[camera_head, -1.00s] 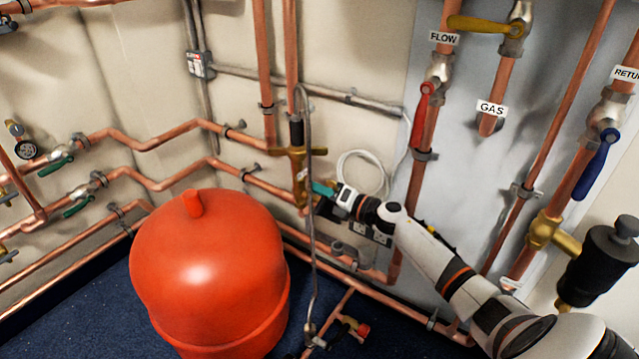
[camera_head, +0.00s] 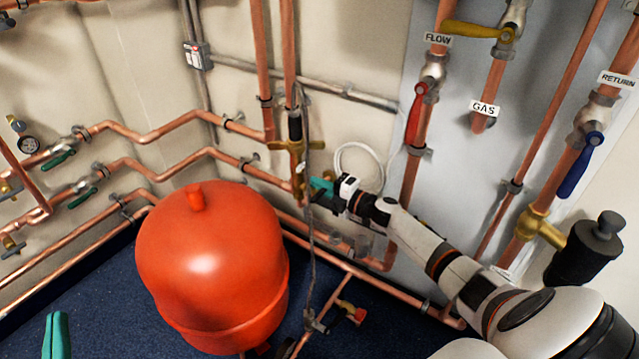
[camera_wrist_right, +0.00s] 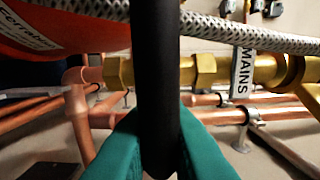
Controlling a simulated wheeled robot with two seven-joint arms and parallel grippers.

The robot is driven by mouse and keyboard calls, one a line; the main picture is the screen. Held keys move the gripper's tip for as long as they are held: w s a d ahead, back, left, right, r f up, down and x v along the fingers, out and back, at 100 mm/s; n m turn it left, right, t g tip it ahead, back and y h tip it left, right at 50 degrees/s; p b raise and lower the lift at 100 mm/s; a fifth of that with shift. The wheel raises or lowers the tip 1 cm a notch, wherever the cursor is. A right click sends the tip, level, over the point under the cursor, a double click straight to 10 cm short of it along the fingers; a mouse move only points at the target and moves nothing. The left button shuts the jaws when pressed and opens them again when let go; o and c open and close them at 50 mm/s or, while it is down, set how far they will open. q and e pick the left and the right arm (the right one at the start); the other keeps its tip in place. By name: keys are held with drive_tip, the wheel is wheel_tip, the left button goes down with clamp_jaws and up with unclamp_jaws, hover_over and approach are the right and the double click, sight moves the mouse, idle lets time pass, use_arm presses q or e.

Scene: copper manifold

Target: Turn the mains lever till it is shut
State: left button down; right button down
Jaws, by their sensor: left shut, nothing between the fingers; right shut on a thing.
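In the right wrist view the mains lever (camera_wrist_right: 158,75) is a thick black bar, upright in the picture. It crosses in front of a brass valve body (camera_wrist_right: 205,70) on a pipe with a MAINS tag (camera_wrist_right: 242,75). The teal fingers of my right gripper (camera_wrist_right: 160,150) are shut on its lower end. In the head view my right gripper (camera_head: 322,188) is beside the brass fitting (camera_head: 290,150), and the lever cannot be made out clearly. My left gripper (camera_head: 57,335) shows only teal fingertips at the lower left, shut and empty, away from the pipes.
A braided hose (camera_wrist_right: 215,32) passes close behind the lever. A red tank (camera_head: 212,260) stands left of my right gripper. Copper pipes line the walls. Red (camera_head: 415,112), yellow (camera_head: 470,30) and blue (camera_head: 580,165) levers are at the right.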

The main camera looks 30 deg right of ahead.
use_arm(q)
drive_tip(key=shift+f, duration=0.15)
use_arm(e)
drive_tip(key=shift+f, duration=0.15)
drive_tip(key=c, duration=1.5)
unclamp_jaws()
drive_tip(key=shift+o, duration=0.2)
drive_tip(key=shift+s, duration=0.1)
